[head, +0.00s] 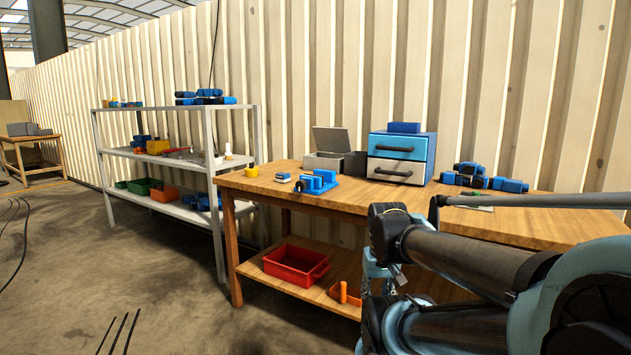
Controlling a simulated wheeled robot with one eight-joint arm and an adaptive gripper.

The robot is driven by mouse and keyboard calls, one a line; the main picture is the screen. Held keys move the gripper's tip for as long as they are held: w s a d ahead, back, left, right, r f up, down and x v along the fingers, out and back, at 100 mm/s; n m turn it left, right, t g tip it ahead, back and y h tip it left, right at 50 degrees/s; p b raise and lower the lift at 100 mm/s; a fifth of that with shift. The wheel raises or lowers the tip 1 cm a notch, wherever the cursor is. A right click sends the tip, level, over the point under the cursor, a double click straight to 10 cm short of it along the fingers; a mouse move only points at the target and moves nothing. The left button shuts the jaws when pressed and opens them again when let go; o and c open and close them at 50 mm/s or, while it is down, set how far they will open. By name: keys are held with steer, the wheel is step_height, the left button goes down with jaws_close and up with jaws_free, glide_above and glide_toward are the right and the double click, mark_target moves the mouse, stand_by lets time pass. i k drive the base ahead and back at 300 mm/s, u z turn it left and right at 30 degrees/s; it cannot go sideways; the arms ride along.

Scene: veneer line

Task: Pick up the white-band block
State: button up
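A small blue block with a pale, whitish band (283,178) lies on the wooden workbench (240,180), near its left end. I take it for the white-band block, but it is too small to see the band clearly. It stands apart, just left of a blue fixture-like piece (317,182). My arm fills the lower right of the head view, in front of the bench. My gripper (385,275) seems to be partly behind the arm's links, low and well right of the block. Its fingers are not clear, and nothing is seen held.
A yellow cup (251,171) stands left of the block. Behind are an open grey box (323,161), a blue drawer unit (431,150) and several blue pieces (510,185). A red bin (297,264) sits on the lower shelf. A metal rack (212,165) stands left; floor there is free.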

mark_target(283, 177)
steer(key=z, duration=2.65)
steer(key=k, duration=1.25)
steer(key=u, duration=2.15)
steer(key=i, duration=0.8)
steer(key=u, duration=0.1)
